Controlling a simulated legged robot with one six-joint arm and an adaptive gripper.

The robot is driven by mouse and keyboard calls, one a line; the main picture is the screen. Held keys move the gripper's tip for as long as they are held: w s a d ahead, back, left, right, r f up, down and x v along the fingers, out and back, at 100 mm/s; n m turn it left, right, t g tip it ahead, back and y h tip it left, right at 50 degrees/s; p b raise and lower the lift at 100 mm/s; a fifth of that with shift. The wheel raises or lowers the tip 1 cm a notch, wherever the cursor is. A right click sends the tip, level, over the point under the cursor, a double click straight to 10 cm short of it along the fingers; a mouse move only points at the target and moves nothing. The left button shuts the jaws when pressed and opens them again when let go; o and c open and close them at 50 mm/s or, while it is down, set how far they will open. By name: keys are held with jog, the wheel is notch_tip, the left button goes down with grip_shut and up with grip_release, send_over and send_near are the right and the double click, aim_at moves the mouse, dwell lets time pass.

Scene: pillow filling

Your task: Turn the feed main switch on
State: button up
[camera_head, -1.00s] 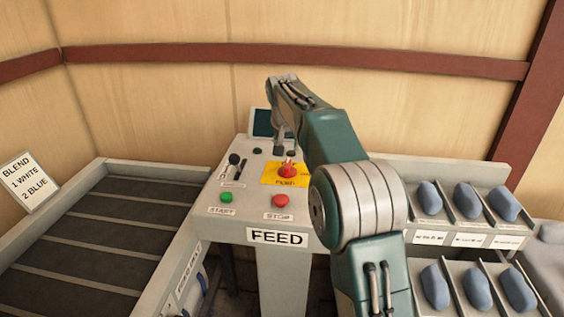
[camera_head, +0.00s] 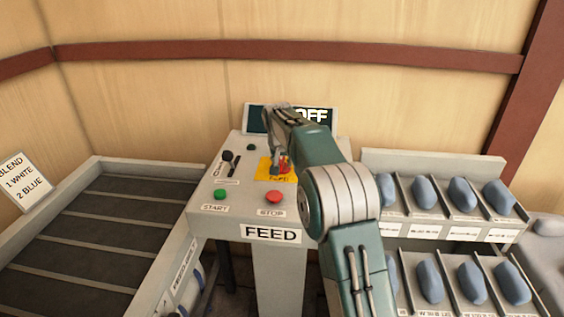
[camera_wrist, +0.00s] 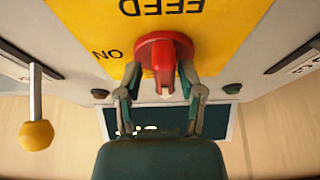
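The feed main switch is a red rotary knob (camera_wrist: 163,62) on a yellow plate (camera_wrist: 90,25) marked FEED, with ON lettered to its left in the wrist view. Its handle's white-tipped end points down the picture, toward the display. In the head view the red knob (camera_head: 285,166) is partly hidden by my gripper (camera_head: 280,158). In the wrist view my gripper (camera_wrist: 160,70) is open, with one finger on each side of the handle. Gaps show between the fingers and the handle. The display (camera_head: 313,116) behind the arm reads OFF.
A green START button (camera_head: 219,195) and a red STOP button (camera_head: 274,197) sit at the panel's front. An empty conveyor (camera_head: 100,235) lies left; racks of blue pillows (camera_head: 463,192) stand right.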

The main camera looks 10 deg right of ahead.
jog(key=shift+a, duration=0.15)
grip_shut()
jog(key=shift+a, duration=0.25)
jog(key=shift+d+f+m, duration=0.1)
jog(key=shift+m, duration=0.2)
jog(key=m, duration=0.1)
jog(key=m+h, duration=0.1)
jog(key=m, duration=0.1)
jog(key=m+g, duration=0.1)
jog(key=shift+w+a+f+m+h, duration=0.1)
jog(key=shift+w+a+m+h, duration=0.05)
jog(key=shift+a+m+h, duration=0.2)
jog(key=m, duration=0.2)
jog(key=m+g+h, duration=0.1)
jog(key=m, duration=0.1)
jog(key=shift+w+a+m+g, duration=0.1)
jog(key=shift+w+m+g, duration=0.1)
jog(key=shift+m+g, duration=0.15)
jog(key=shift+m, duration=0.3)
